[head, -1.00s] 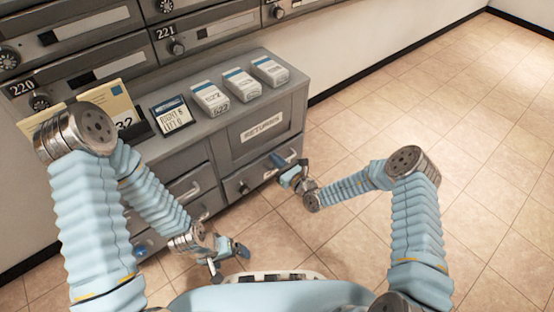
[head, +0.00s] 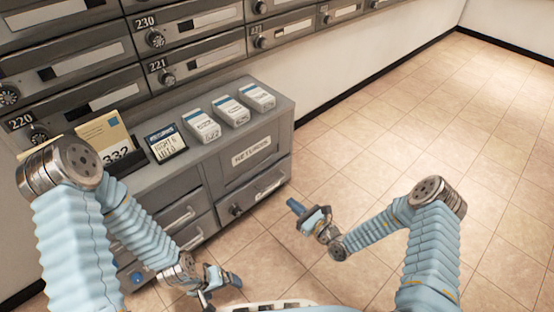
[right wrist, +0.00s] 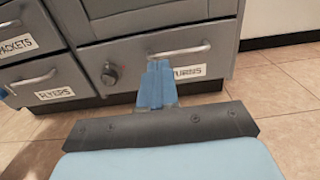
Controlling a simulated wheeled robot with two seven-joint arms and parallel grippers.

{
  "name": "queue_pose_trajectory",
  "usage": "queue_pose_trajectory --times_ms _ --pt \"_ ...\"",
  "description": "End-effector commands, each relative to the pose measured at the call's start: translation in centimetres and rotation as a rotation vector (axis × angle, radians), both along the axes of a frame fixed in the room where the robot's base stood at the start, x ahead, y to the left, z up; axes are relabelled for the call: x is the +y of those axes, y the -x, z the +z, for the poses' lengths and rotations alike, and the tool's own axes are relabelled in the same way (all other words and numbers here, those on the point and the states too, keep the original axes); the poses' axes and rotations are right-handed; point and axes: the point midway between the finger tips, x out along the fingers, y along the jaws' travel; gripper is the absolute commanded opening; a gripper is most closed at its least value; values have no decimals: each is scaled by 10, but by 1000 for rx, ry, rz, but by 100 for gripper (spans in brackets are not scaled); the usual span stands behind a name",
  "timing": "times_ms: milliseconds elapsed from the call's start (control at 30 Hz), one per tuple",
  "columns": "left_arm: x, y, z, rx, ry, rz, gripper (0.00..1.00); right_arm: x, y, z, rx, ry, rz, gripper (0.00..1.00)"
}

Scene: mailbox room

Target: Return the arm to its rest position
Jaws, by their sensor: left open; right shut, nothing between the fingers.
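My right arm (head: 432,240) is bent, with its forearm reaching left over the floor. My right gripper (head: 297,208) is shut and empty, in the air in front of the cabinet's right end. In the right wrist view its blue fingers (right wrist: 156,84) are together, in front of the lower drawer with the knob and handle. My left gripper (head: 222,288) is open and empty, low in front of the drawers at the bottom of the head view. My left arm (head: 75,240) is bent at the left.
A grey cabinet (head: 215,160) carries a small sign (head: 166,143), several labelled bundles (head: 229,109) and upright envelopes (head: 103,137). Its drawers are closed. Numbered mailboxes (head: 190,60) line the wall behind. The tiled floor (head: 390,130) to the right is clear.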

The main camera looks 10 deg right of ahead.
Motion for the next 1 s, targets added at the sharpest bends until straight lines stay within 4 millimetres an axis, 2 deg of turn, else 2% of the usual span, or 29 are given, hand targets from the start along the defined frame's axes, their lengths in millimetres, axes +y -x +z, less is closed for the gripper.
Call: queue_pose_trajectory --times_ms 200,267,333,367,467,533,600,700,767,833,900,1000 --pt "0 0 1 0 0 0 96 4 3 2 1 5 22 0" --pt "0 0 4 0 0 0 96 15 12 6 6 18 80 0" --pt "0 0 11 1 0 -1 96 37 32 13 20 53 208 0" --pt "-1 0 14 1 0 -1 96 50 47 16 28 77 286 0" --pt "-2 1 29 0 1 -3 96 86 114 25 53 218 618 0" --pt "-2 1 41 0 2 -4 96 95 175 27 54 385 890 0" --pt "-3 2 52 0 3 -7 96 84 227 24 27 590 1133 0" --pt "-5 2 67 0 4 -9 96 48 270 22 -82 918 1392 0" --pt "-5 3 75 0 4 -10 96 27 277 24 -184 1108 1487 0" --pt "-6 3 82 0 5 -12 96 9 272 31 -322 1303 1542 0" --pt "-7 3 88 1 5 -13 96 0 263 41 -460 1451 1553 0" --pt "-7 4 92 0 6 -14 96 -1 250 54 -620 1583 1532 0"
